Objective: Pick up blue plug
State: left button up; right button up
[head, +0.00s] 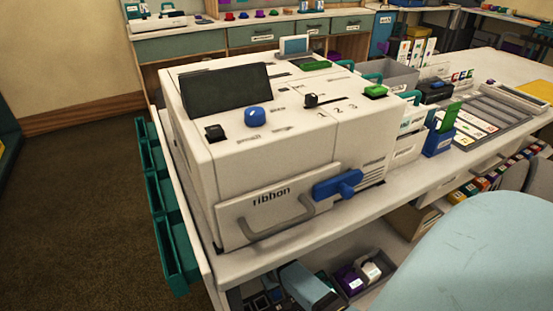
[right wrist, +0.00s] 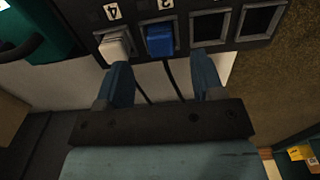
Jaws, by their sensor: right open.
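In the right wrist view a blue plug (right wrist: 160,39) sits in a socket of a dark panel (right wrist: 180,15), in the slot beside a white plug (right wrist: 115,46). My right gripper (right wrist: 162,72) is open and empty, with its two blue fingers pointing at the panel. The blue plug lies ahead of the gap between the fingertips, apart from them. I cannot pick out this plug in the head view. My left gripper is not in view.
Two empty sockets (right wrist: 235,22) are right of the blue plug, and dark cables (right wrist: 173,82) hang below the panel. In the head view a white ribbon machine (head: 270,150) with a blue latch (head: 338,184) stands on the bench, with teal bins (head: 165,215) along its left side.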

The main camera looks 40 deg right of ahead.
aim_at(278, 295)
jog(key=f+b, duration=0.1)
jog(key=f, duration=0.1)
jog(key=f+b, duration=0.1)
jog(key=f, duration=0.1)
jog(key=shift+s+a+f+b, duration=0.1)
jog(key=shift+s+a+b, duration=0.05)
jog(key=shift+s+b, duration=0.2)
jog(key=shift+f, duration=0.5)
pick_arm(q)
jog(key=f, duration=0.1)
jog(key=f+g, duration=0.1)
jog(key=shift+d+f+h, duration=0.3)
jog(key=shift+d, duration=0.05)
pick_arm(e)
jog(key=shift+c, duration=0.4)
jog(key=c, duration=0.9)
